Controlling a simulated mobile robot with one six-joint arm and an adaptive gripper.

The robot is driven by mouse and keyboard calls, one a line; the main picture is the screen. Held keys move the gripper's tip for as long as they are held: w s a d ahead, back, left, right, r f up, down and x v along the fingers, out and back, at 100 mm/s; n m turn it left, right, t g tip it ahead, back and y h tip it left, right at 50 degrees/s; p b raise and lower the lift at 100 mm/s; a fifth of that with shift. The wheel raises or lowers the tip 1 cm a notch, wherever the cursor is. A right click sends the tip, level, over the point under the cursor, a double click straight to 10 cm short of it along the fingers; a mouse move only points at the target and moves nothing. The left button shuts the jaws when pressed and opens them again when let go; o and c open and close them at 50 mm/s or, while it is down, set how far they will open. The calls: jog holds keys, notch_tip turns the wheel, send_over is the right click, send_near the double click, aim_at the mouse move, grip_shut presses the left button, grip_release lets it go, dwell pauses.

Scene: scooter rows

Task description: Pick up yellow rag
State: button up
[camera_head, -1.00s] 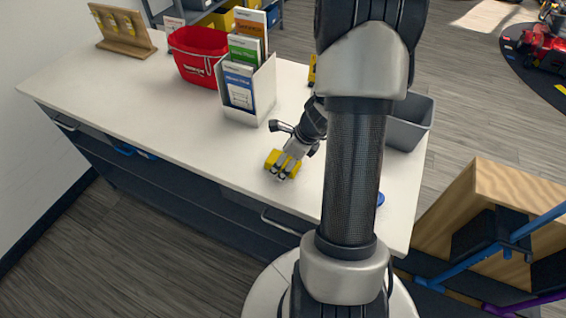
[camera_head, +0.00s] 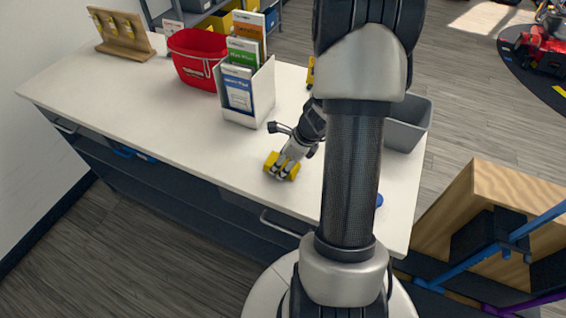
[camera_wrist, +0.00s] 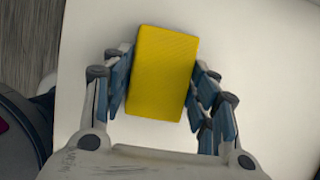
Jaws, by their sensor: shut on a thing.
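The yellow rag (camera_head: 282,164) is a small folded block on the white counter (camera_head: 180,125), near its front edge in the head view. In the wrist view the rag (camera_wrist: 161,73) is a yellow rectangle between my two fingers. My gripper (camera_head: 283,172) is shut on the rag, with a finger on each side of it; in the wrist view the gripper (camera_wrist: 160,85) has its blue-grey pads against the rag's long sides. Whether the rag touches the counter or is slightly above it, I cannot tell.
A white brochure holder (camera_head: 262,92) and a red basket (camera_head: 197,60) stand behind my gripper on the left. A grey bin (camera_head: 408,125) stands at the right, partly behind my arm. A wooden stand (camera_head: 125,36) is at the far left. The counter's left front is clear.

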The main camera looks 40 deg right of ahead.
notch_tip(320, 180, up, 20)
jog(key=p, duration=0.9)
jog(key=shift+r, duration=0.15)
